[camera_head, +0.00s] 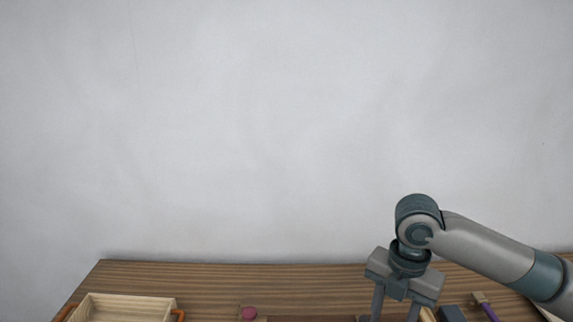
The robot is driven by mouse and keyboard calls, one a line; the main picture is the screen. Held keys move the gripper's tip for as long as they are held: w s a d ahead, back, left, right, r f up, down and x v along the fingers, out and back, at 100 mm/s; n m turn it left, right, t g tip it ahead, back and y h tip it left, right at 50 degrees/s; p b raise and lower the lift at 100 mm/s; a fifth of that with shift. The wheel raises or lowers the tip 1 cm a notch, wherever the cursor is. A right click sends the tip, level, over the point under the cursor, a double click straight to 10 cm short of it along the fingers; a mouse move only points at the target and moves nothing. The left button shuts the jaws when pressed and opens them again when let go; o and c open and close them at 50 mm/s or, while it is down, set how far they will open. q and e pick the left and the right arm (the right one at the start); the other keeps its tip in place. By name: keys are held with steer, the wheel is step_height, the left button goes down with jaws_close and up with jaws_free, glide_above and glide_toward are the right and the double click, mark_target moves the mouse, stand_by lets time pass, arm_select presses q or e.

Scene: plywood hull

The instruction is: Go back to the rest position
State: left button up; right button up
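My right gripper (396,310) hangs over the right part of the wooden table (230,273), pointing down. Its two fingers stand apart with a clear gap between them. The fingertips run to the bottom edge of the picture, so their very ends are cut off. No object shows between the fingers. My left gripper is not in view.
A light wooden tray (126,299) with orange handles stands at the table's left. A reddish round thing (249,313) sits near the bottom middle. A purple-handled tool (488,308) and a dark grey block (451,313) lie right of the gripper. A plain wall rises behind.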

steer(key=s+a+f+m+t+y, duration=0.1)
steer(key=s+a+f+m+y, duration=0.1)
steer(key=s+a+f+m, duration=0.5)
steer(key=s+a+f+m+t+y, duration=0.25)
steer(key=a+f+m, duration=0.25)
steer(key=f, duration=0.6)
steer(key=s+d+f+m+h, duration=0.2)
steer(key=s+d+f+m, duration=0.3)
steer(key=s+d+m, duration=0.25)
steer(key=s+d+f+m+h, duration=0.3)
steer(key=s+d+f+m, duration=0.3)
steer(key=s, duration=0.3)
step_height(320, 180, down, 31)
steer(key=s+g+b, duration=0.2)
steer(key=b, duration=0.1)
steer(key=s+d+f+b, duration=0.1)
steer(key=s+f, duration=0.7)
steer(key=f, duration=0.1)
steer(key=s+d+f+b, duration=0.1)
steer(key=s+d+f, duration=0.1)
steer(key=s+f, duration=0.7)
steer(key=shift+s+d+f+g, duration=0.15)
steer(key=shift+d+f+g, duration=0.1)
steer(key=shift+g, duration=0.1)
stand_by(0.8)
